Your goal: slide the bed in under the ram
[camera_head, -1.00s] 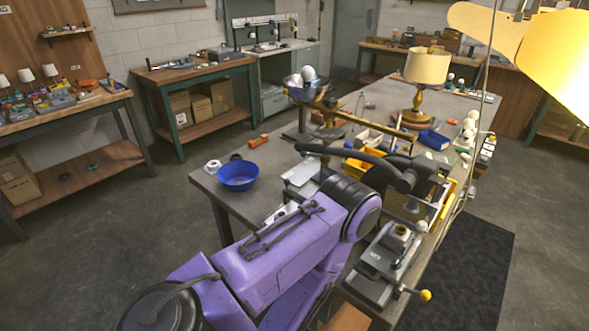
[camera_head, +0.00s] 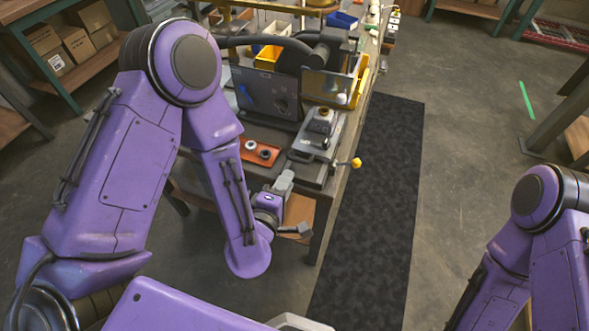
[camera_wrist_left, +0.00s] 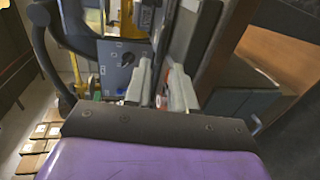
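The bed (camera_head: 314,150) is a grey sliding plate with a small block on top, at the table's near right edge in the head view. A lever with a yellow knob (camera_head: 356,163) sticks out from its right side. The press (camera_head: 265,92), with a grey panel and a black curved arm, stands just behind the bed. I cannot make out the ram behind the guard (camera_head: 328,87). My left gripper (camera_head: 293,207) is below and in front of the bed, apart from it. Its fingers are spread and empty in the wrist view (camera_wrist_left: 160,88). My right gripper is out of view.
Yellow bins (camera_head: 268,56) stand behind the press. A dark mat (camera_head: 372,205) covers the floor right of the table, with free room there.

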